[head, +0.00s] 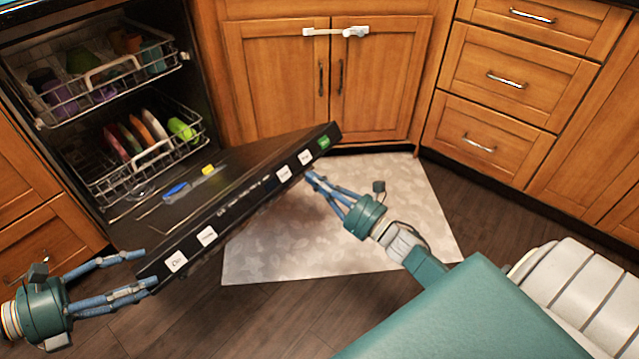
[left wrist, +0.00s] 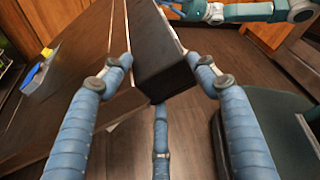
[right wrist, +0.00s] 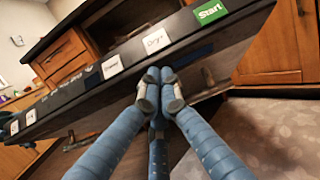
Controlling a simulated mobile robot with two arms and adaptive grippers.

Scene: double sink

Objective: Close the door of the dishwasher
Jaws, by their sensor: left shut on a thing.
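The dishwasher door (head: 235,185) hangs open, tilted, its black top edge with white labels and a green Start label facing me. My left gripper (head: 150,268) straddles the door's near-left corner. In the left wrist view the fingers (left wrist: 165,66) lie on either side of the dark door corner (left wrist: 165,50), closed onto it. My right gripper (head: 311,182) is at the outer face near the door's right end. In the right wrist view its fingertips (right wrist: 161,82) are together, just below the label strip (right wrist: 135,50); contact with the door is hard to tell.
The upper rack (head: 110,80) and lower rack (head: 140,170) hold colourful dishes inside the dishwasher. A blue item (head: 176,190) and a yellow item (head: 208,170) lie on the door's inner face. Wooden cabinets (head: 270,80) stand behind. A mat (head: 300,245) covers the floor.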

